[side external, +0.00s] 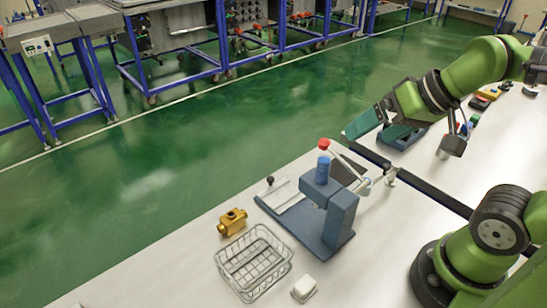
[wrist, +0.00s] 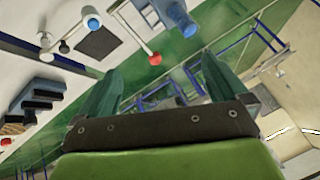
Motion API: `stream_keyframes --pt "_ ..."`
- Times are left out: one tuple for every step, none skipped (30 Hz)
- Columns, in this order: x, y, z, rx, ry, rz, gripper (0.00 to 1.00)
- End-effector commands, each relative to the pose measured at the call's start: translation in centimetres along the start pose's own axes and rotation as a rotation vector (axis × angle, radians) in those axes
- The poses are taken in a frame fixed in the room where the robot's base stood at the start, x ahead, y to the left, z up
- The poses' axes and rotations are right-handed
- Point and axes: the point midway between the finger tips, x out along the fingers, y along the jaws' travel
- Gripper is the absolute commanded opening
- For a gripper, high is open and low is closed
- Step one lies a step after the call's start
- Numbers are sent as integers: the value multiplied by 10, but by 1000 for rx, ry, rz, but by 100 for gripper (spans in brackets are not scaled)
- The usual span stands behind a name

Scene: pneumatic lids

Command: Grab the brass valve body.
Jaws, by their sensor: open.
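The brass valve body (side external: 232,221) rests on the pale bench near its far edge, left of the blue-grey press, in the side external view. My gripper (side external: 368,132) is open and empty, raised to the upper right of the valve body and well apart from it. In the wrist view, the two teal fingers of my gripper (wrist: 155,66) are spread with nothing between them. The wrist view is tilted toward the floor and the room; I do not see the valve body there.
A wire basket (side external: 254,262) stands just in front of the valve body, with a white block (side external: 304,288) beside it. The press (side external: 326,208) with its red knob (side external: 324,144) stands between my gripper and the valve body. Several small coloured items lie at the bench's far right.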

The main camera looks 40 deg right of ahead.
Motion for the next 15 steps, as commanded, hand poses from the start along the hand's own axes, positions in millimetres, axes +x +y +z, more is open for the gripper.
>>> stream_keyframes --pt "0 0 0 0 0 0 100" --pt "0 0 0 0 0 0 100" --pt "0 -1 0 -2 -1 -1 100" --pt "0 -2 1 -7 -5 -4 100" --pt "3 -4 3 -15 -18 -6 100" --pt "8 -6 7 -25 -44 -6 100" --pt "12 -8 9 -35 -67 -6 100" --pt "17 -12 10 -48 -89 -7 100" --pt "23 -19 10 -71 -121 -8 100" --pt "28 -25 9 -92 -147 -8 100" --pt "34 -32 8 -112 -176 -6 100" --pt "42 -42 6 -141 -214 -1 100" --pt "49 -50 4 -162 -242 3 100" --pt "56 -59 2 -185 -269 10 100" --pt "66 -70 1 -212 -303 20 100"
